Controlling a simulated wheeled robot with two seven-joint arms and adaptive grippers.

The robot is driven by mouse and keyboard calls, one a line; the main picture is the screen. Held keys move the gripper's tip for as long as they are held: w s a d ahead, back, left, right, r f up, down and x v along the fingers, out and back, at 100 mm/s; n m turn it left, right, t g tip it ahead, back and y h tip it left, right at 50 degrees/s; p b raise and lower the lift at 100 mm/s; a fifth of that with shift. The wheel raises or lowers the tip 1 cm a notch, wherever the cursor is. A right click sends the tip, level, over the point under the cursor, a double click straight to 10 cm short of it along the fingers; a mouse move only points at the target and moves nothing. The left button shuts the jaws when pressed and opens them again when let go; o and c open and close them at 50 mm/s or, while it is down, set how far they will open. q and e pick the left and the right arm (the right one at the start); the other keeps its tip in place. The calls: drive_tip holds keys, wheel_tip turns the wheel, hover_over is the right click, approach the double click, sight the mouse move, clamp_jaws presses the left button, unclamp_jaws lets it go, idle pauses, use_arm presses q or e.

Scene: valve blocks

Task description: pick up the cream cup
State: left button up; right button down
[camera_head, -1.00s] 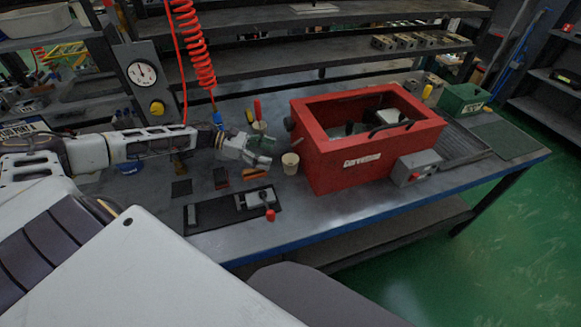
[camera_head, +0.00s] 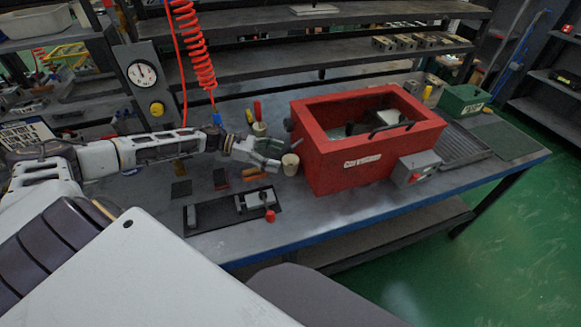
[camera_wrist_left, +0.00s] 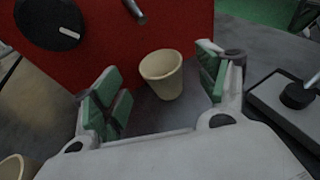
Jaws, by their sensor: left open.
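The cream cup (camera_head: 290,164) stands upright on the workbench, just left of the red box, in the head view. In the left wrist view the cream cup (camera_wrist_left: 162,75) sits ahead, between the spread fingers. My left gripper (camera_head: 273,155) is open with its fingertips close to the cup's left side. In the left wrist view my left gripper (camera_wrist_left: 157,93) shows green pads on both sides, and the cup lies a little beyond or between the tips; contact cannot be told. My right gripper does not show.
The red box (camera_head: 335,177) stands right behind the cup, with a black knob (camera_wrist_left: 50,22) on its side. A second cream-coloured cup (camera_wrist_left: 14,168) shows at the lower left of the wrist view. A dark tray with a grey block (camera_head: 232,206) lies in front.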

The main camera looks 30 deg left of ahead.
sight(287, 158)
use_arm(q)
drive_tip(key=shift+x, duration=2.15)
drive_tip(key=shift+f, duration=0.1)
drive_tip(key=c, duration=1.2)
